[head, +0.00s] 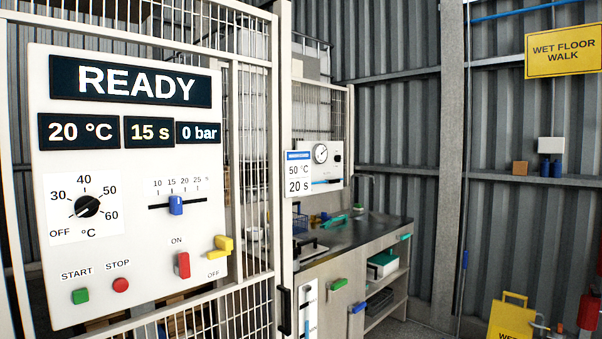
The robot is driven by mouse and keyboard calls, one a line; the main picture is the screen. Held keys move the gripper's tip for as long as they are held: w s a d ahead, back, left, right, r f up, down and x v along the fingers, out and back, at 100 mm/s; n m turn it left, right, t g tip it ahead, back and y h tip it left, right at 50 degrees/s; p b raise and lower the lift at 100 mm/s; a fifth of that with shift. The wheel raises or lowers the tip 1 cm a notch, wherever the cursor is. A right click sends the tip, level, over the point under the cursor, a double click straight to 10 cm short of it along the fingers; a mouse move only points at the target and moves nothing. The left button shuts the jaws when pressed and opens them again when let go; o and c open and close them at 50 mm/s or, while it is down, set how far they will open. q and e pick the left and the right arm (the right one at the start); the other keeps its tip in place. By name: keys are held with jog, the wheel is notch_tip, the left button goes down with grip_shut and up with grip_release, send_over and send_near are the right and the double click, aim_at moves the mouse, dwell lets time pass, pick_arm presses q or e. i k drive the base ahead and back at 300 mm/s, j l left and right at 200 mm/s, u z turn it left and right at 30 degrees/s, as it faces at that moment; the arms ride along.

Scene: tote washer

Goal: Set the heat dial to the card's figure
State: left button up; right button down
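The heat dial (87,206) is a black round knob on the white control panel (130,255) at the left. Its scale runs from OFF through 30, 40, 50 and 60 °C. Its pale mark appears to point to the lower left, toward OFF. The temperature display (83,132) above it reads 20 °C. The card (299,175) hangs to the right of the panel, beyond the mesh gate, and reads 50 °C and 20 s. Neither of my grippers is in view.
The panel also has a blue slider (176,205), a red switch (183,265), a yellow lever (220,246), a green START button (80,296) and a red STOP button (121,285). A bench with a sink (362,232) stands behind the gate. A yellow floor sign (510,316) stands lower right.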

aim_at(85, 206)
jog(key=u, duration=0.9)
jog(key=i+l+u, duration=0.1)
jog(key=i+l, duration=0.15)
jog(key=i, duration=0.15)
